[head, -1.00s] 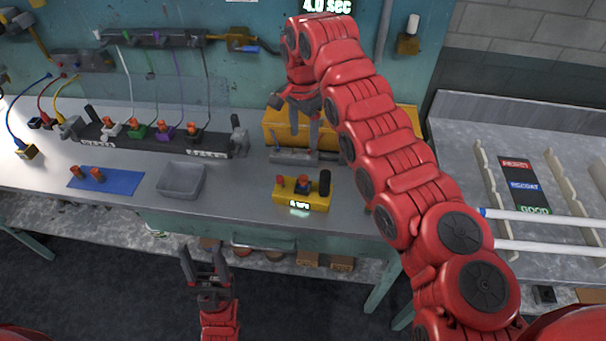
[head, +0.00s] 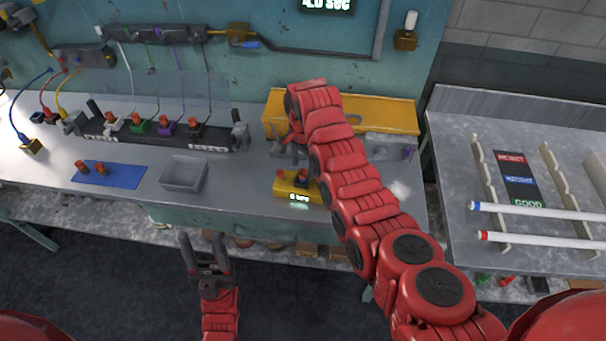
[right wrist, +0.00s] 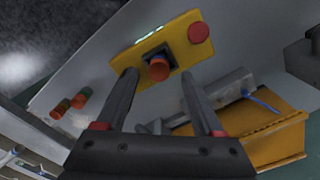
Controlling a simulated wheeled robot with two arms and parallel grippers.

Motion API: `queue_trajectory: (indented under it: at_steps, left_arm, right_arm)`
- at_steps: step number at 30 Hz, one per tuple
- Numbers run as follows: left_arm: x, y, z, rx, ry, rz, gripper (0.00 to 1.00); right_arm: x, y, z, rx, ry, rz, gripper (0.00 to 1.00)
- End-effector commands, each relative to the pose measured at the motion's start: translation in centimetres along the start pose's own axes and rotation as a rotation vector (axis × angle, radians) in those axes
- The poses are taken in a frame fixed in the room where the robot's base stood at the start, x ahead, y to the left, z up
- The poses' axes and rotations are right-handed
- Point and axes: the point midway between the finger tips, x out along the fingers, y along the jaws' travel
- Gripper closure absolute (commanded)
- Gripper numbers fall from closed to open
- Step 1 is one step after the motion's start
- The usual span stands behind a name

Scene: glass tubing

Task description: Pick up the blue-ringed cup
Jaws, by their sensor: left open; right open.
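The blue-ringed cup (right wrist: 158,69) has an orange-red top and a bit of blue at its base. It sits in a dark socket on the yellow device (right wrist: 151,41), next to a red button (right wrist: 199,33). In the head view the yellow device (head: 290,193) stands near the bench's front edge, partly covered by my right arm. My right gripper (right wrist: 160,78) is open and empty, its fingertips on either side of the cup in the wrist view; I cannot tell how near they are in depth. My left gripper (head: 201,237) is open and empty in front of the bench.
A grey tray (head: 184,187) and a blue mat (head: 128,180) with two orange-topped cups lie left of the device. A black rack (head: 185,148) with several coloured holders stands behind. A yellow case (head: 380,116) is at the back. White tubes (head: 540,211) lie on the right table.

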Motion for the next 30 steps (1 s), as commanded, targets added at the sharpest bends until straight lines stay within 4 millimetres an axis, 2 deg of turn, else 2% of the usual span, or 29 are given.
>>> queue_trajectory:
  at_steps: [1, 2, 6, 9, 15, 17, 27, 30]
  left_arm:
    - [1.5, -0.1, -0.3, 0.000, 0.000, 0.000, 0.45]
    - [2.0, -0.1, -0.3, 0.000, 0.000, 0.000, 0.45]
    - [2.2, -0.1, -0.4, 0.000, 0.000, 0.000, 0.45]
    - [2.3, -0.1, -0.4, 0.000, 0.000, 0.000, 0.45]
    - [2.2, -0.1, -0.4, 0.000, 0.000, 0.000, 0.45]
    - [2.2, -0.1, -0.4, 0.000, 0.000, 0.000, 0.45]
    - [2.2, -0.1, -0.4, 0.000, 0.000, 0.000, 0.45]
    - [2.2, -0.1, -0.4, 0.000, 0.000, 0.000, 0.45]
  right_arm:
    - [0.1, 0.3, 0.2, 0.000, -0.004, 0.007, 0.31]
    - [0.5, 0.3, 0.2, 0.000, -0.003, 0.005, 0.31]
    - [2.4, 0.2, 0.1, 0.001, -0.001, 0.003, 0.31]
    - [3.1, 0.2, 0.1, 0.002, 0.000, 0.001, 0.31]
    - [3.3, 0.1, 0.1, 0.002, 0.001, -0.001, 0.31]
    - [3.3, 0.1, 0.1, 0.001, 0.001, -0.001, 0.40]
    - [3.3, 0.1, 0.1, 0.001, 0.001, -0.001, 1.00]
    - [3.3, 0.1, 0.1, 0.001, 0.001, -0.001, 1.00]
